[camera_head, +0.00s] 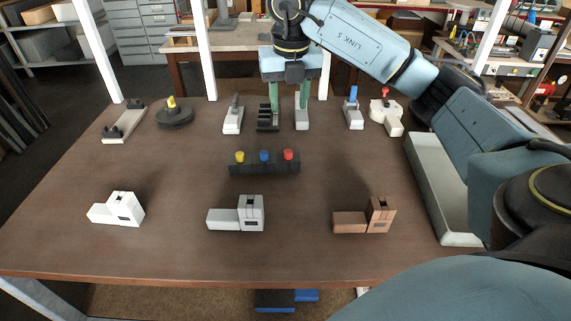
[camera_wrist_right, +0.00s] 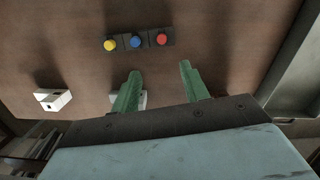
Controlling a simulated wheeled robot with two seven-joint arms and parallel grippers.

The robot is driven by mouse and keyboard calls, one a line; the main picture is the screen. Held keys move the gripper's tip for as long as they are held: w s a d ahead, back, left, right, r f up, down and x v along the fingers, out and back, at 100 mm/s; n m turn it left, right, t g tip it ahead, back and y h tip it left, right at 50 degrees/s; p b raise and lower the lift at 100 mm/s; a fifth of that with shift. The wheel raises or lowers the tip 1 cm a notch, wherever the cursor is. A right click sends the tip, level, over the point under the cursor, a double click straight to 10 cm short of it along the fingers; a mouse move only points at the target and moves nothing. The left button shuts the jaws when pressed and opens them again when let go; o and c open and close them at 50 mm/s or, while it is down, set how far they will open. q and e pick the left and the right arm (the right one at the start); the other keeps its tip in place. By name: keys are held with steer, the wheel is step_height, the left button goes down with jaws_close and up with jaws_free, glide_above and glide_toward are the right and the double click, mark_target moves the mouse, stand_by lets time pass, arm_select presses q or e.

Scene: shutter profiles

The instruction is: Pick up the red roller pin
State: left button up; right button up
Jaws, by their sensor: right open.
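The red roller pin (camera_head: 288,155) stands at the right end of a low black holder (camera_head: 264,168) in the middle of the brown table. A blue pin (camera_head: 263,156) and a yellow pin (camera_head: 240,157) stand beside it in the same holder. In the right wrist view the red pin (camera_wrist_right: 162,39) lies ahead of the fingertips. My right gripper (camera_head: 289,106) is open, its green fingers pointing down, above the table behind the holder. The fingers (camera_wrist_right: 158,68) are apart and empty, not touching the red pin. My left gripper is not in view.
White (camera_head: 118,209), grey (camera_head: 238,213) and brown (camera_head: 366,216) blocks lie along the front. Several small fixtures, including a grey one (camera_head: 233,120) and one with a blue top (camera_head: 353,112), line the back. A long grey tray (camera_head: 437,190) lies at the right.

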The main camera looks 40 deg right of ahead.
steer(key=f, duration=0.1)
glide_above(288, 151)
steer(key=s, duration=0.1)
steer(key=f, duration=0.7)
steer(key=shift+a+f, duration=0.15)
steer(key=shift+a, duration=0.25)
steer(key=shift+f, duration=0.55)
steer(key=f, duration=0.1)
steer(key=f+p, duration=0.1)
steer(key=f, duration=0.2)
steer(key=shift+w+d+f, duration=0.15)
steer(key=shift+w+d, duration=0.15)
steer(key=shift+d, duration=0.1)
steer(key=shift+f, duration=0.4)
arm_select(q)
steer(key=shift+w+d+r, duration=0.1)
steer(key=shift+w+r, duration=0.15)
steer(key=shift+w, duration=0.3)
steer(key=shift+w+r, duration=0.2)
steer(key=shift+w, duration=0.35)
arm_select(e)
jaws_close()
